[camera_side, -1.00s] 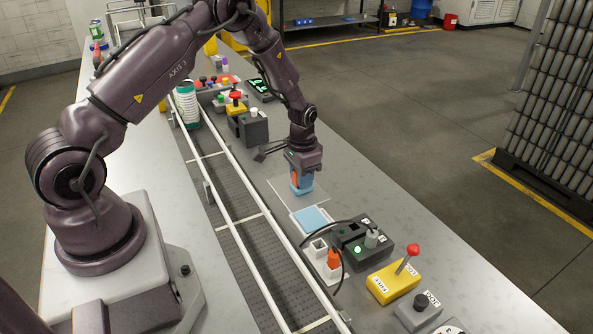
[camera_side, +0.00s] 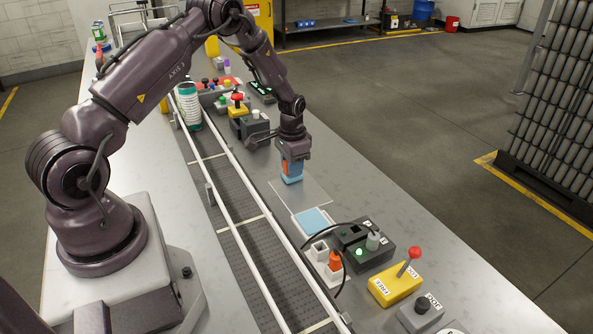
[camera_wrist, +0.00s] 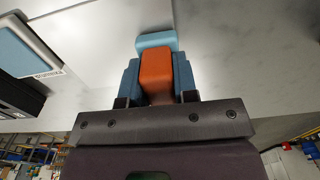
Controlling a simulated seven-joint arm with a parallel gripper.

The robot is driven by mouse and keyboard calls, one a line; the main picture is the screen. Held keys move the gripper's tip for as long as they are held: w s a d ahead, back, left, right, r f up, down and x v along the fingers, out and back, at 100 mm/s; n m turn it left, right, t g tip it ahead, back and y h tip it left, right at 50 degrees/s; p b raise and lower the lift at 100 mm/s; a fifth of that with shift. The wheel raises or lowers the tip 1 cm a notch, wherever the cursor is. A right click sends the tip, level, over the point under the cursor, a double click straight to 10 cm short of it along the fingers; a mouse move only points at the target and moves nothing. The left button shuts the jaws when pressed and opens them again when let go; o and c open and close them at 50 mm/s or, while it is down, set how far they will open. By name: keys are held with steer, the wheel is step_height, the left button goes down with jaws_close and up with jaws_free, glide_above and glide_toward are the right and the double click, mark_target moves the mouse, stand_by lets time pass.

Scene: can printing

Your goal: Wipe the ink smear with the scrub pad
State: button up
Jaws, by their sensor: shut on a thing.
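My gripper (camera_side: 291,160) is shut on the scrub pad, with its fingers on both sides of the orange handle (camera_wrist: 156,72). The pad's light blue face (camera_wrist: 156,40) sticks out past the fingertips. In the side view the scrub pad (camera_side: 292,178) is over the far left part of a pale flat plate (camera_side: 312,193) on the bench. I cannot tell whether it touches the plate. No ink smear can be made out in either view; the pad and gripper hide part of the plate.
A white-framed tray with a blue square (camera_side: 313,220) lies just nearer than the plate. Nearer still are a white holder with an orange item (camera_side: 335,261), a dark switch box (camera_side: 365,243) and a yellow lever box (camera_side: 396,285). The conveyor (camera_side: 240,205) runs on the left. A grey button box (camera_side: 252,131) stands behind.

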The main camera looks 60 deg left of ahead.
steer(key=shift+d+r, duration=0.1)
steer(key=shift+r, duration=3.85)
